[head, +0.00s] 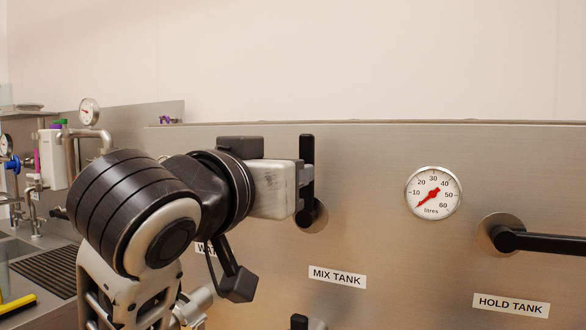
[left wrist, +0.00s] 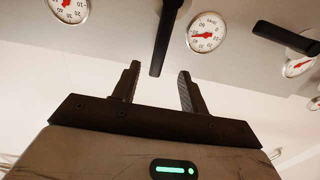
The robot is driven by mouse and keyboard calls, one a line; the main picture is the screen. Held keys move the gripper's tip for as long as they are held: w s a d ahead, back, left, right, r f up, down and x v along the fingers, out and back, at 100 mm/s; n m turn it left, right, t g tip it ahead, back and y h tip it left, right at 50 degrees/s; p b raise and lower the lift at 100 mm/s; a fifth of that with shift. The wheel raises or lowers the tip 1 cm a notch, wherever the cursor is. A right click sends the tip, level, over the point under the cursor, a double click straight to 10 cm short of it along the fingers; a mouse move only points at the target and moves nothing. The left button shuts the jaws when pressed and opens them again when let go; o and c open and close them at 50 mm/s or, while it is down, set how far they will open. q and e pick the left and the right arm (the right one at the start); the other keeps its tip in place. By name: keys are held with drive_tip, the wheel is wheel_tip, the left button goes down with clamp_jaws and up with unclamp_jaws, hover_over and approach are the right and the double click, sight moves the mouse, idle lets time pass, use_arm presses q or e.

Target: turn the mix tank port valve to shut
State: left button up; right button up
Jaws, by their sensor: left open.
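The mix tank port valve has a black bar handle (head: 307,143) that points straight up from its round hub (head: 318,217), above the MIX TANK label (head: 337,277). My left gripper (head: 305,182) is at this handle and hides part of it. In the left wrist view the handle (left wrist: 164,38) shows between and beyond the two fingers of my open left gripper (left wrist: 158,80), which are apart with a gap on either side of it. Whether a finger touches the handle I cannot tell. My right gripper is not in view.
A litres gauge (head: 433,194) is right of the mix tank valve. Further right, the hold tank valve handle (head: 545,243) lies level above the HOLD TANK label (head: 511,305). Another black handle (left wrist: 284,38) shows in the left wrist view. A sink and pipework stand at far left.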

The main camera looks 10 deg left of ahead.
use_arm(q)
drive_tip(key=w, duration=0.2)
drive_tip(key=w+d, duration=0.1)
drive_tip(key=w, duration=0.5)
drive_tip(key=shift+d+r, duration=0.25)
drive_tip(key=shift+d, duration=0.05)
drive_tip(key=shift+w+d, duration=0.1)
drive_tip(key=shift+w, duration=0.25)
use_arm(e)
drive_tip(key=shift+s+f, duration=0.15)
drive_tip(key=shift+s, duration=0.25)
use_arm(q)
clamp_jaws()
drive_tip(key=shift+p, duration=0.35)
